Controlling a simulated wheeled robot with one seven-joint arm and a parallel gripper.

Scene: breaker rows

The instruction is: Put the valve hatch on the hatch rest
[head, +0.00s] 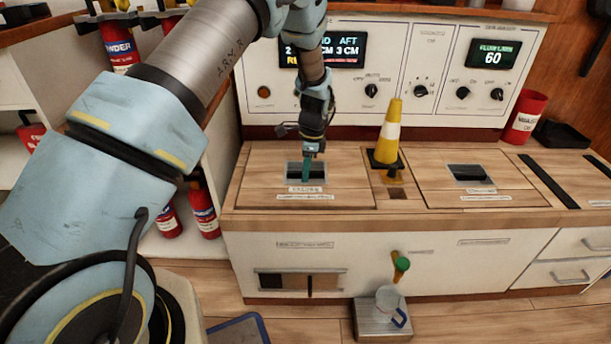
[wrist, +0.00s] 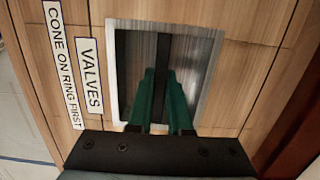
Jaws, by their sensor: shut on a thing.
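The valve hatch (head: 345,186) is a wooden panel lying in the left part of the counter, apparently flush with it. In the wrist view, its labels (wrist: 90,77) read "VALVES" and "CONE ON RING FIRST". A dark bar handle (wrist: 163,50) crosses its grey recess. My gripper (head: 307,178) points down into this recess, its green fingers (wrist: 162,90) shut on the bar. Two black strips (head: 548,181) on the right end of the counter look like the hatch rest. The fingers cover part of the bar.
A yellow and white cone (head: 391,135) stands upright on the counter, right of the valve hatch. A second hatch (head: 450,192) lies beyond it, before the strips. A red cup (head: 525,117) and black tray (head: 562,135) are at the back right. A control panel (head: 390,75) rises behind.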

